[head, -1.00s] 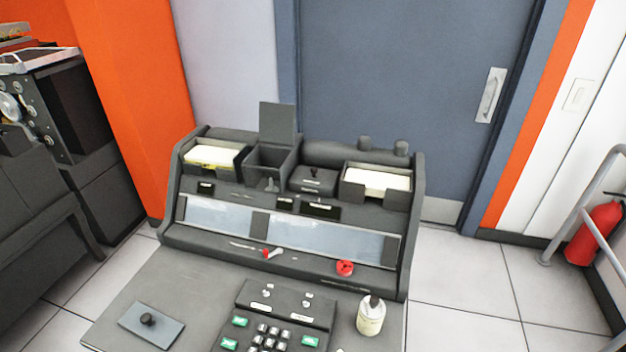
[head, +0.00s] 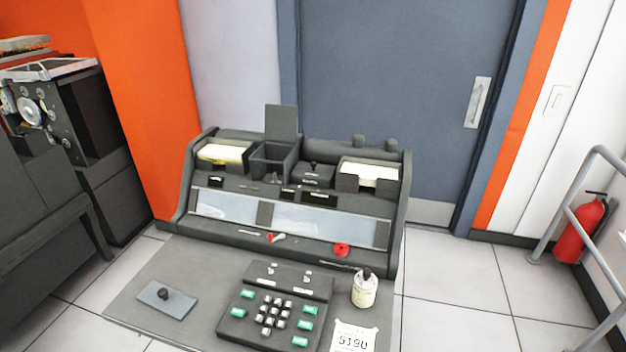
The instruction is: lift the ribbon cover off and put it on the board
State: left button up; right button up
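A small dark cover with a black knob (head: 313,172) sits on top of the grey card punch machine, between an open box and the right card tray; it looks like the ribbon cover. The grey board of the desk (head: 215,270) extends in front of the machine. A flat blue-grey plate with a dark knob (head: 180,308) lies on its left part; I cannot tell whether it belongs to the machine. Neither of my grippers is in view.
A keypad (head: 233,313), a cream bottle (head: 364,294) and a printed card (head: 353,342) occupy the desk's middle and right. An open box with raised lid (head: 281,121) stands behind. A rail (head: 570,205) and fire extinguisher (head: 578,235) are at right.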

aim_at(319, 175)
jog(key=u, duration=0.35)
jog(key=k+u, duration=0.15)
jog(key=u, duration=0.15)
jog(key=j+u, duration=0.1)
jog(key=u, duration=3.2)
jog(key=k+u, duration=0.15)
jog(key=k, duration=0.4)
jog(key=k+j+u, duration=0.2)
jog(key=k, duration=0.3)
jog(key=k+j+u, duration=0.15)
jog(key=k, duration=0.4)
jog(key=k+u, duration=0.25)
jog(key=k, duration=0.15)
jog(key=k+j+u, duration=0.1)
jog(key=k+u, duration=0.15)
jog(key=k, duration=0.15)
jog(key=k+l+z, duration=0.15)
jog(key=k+z, duration=0.25)
jog(key=k, duration=0.45)
jog(key=z, duration=0.4)
jog(key=k+z, duration=0.15)
jog(key=z, duration=0.3)
jog(key=l+z, duration=0.1)
jog(key=z, duration=0.3)
jog(key=k, duration=0.05)
